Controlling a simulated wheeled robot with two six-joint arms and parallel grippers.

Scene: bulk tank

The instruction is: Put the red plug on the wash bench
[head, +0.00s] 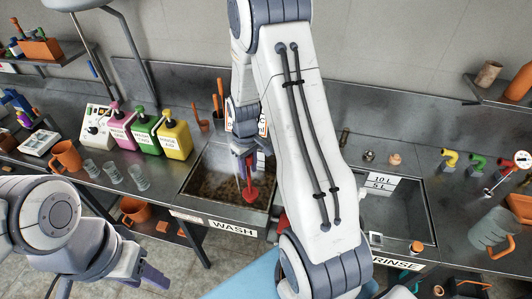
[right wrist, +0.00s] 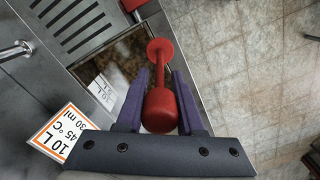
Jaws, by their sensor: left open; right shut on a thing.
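The red plug (head: 251,194) has a thick handle, a thin stem and a round flange. My right gripper (head: 245,158) is shut on it, over the front part of the wash sink in the head view. In the right wrist view the plug (right wrist: 160,108) sits between the purple fingers (right wrist: 161,76), its flange pointing away from the wrist. The wash bench (head: 190,171) is grey metal with a WASH label (head: 232,230) on its front. Its sink (head: 215,168) holds murky brown liquid. My left gripper (head: 148,277) is open and empty, low at the left, in front of the bench.
Pink, green and yellow bottles (head: 173,138), clear cups (head: 114,172) and an orange jug (head: 66,155) stand left of the sink. The rinse sink (head: 405,213) is to the right, partly behind my right arm.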

